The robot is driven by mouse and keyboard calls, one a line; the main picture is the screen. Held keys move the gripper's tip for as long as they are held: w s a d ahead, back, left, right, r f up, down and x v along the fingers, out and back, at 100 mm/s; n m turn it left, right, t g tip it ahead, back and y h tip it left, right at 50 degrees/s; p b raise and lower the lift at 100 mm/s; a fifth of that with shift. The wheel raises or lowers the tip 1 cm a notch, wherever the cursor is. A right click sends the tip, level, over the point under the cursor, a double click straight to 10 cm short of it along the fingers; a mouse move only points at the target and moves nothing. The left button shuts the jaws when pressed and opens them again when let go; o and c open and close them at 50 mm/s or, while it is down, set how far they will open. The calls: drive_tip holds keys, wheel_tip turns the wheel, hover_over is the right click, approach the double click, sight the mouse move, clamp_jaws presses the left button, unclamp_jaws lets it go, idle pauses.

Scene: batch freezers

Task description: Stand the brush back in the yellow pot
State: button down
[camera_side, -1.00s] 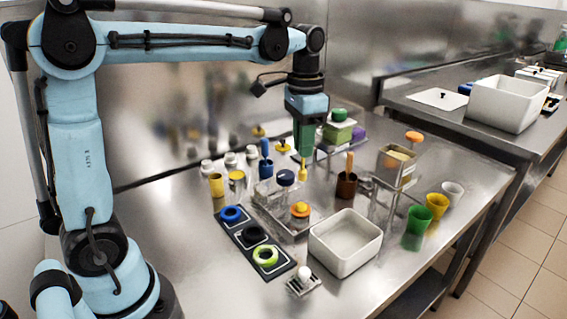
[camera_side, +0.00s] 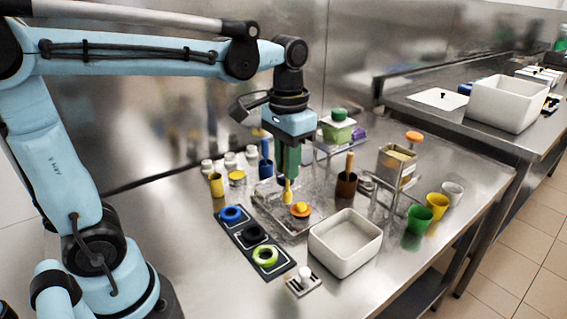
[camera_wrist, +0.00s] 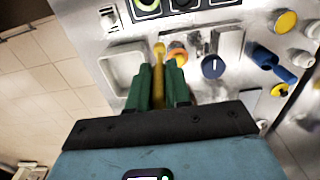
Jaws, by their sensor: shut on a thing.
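My gripper (camera_side: 289,174) is shut on the yellow brush (camera_side: 288,195), which hangs below the green fingers. In the wrist view the brush (camera_wrist: 159,67) shows between the two green fingers of my gripper (camera_wrist: 159,75). In the side view the brush's low end is close to an orange-and-yellow round piece; whether they touch, I cannot tell. The yellow pot (camera_side: 216,186) stands at the back left of the steel table, well left of my gripper. A yellow round shape at the wrist view's upper right may be this pot or the jar beside it.
A blue pot (camera_side: 266,169) and a brown pot (camera_side: 346,186) each hold a brush. A jar with yellow content (camera_side: 236,178) stands beside the yellow pot. A ring board (camera_side: 247,249) and a white bin (camera_side: 345,243) lie in front. A second yellow cup (camera_side: 437,204) stands right.

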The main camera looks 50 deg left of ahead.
drive_tip(key=s+a, duration=0.2)
drive_tip(key=a, duration=1.1)
drive_tip(key=s+a, duration=0.3)
drive_tip(key=a, duration=1)
drive_tip(key=shift+w+d+f, duration=0.1)
drive_tip(key=shift+d+f, duration=0.05)
drive_tip(key=shift+f, duration=1.05)
drive_tip(key=shift+d+f, duration=0.1)
drive_tip(key=shift+f, duration=1.1)
drive_tip(key=shift+f, duration=0.15)
drive_tip(key=shift+f, duration=1.05)
drive_tip(key=shift+f, duration=1.7)
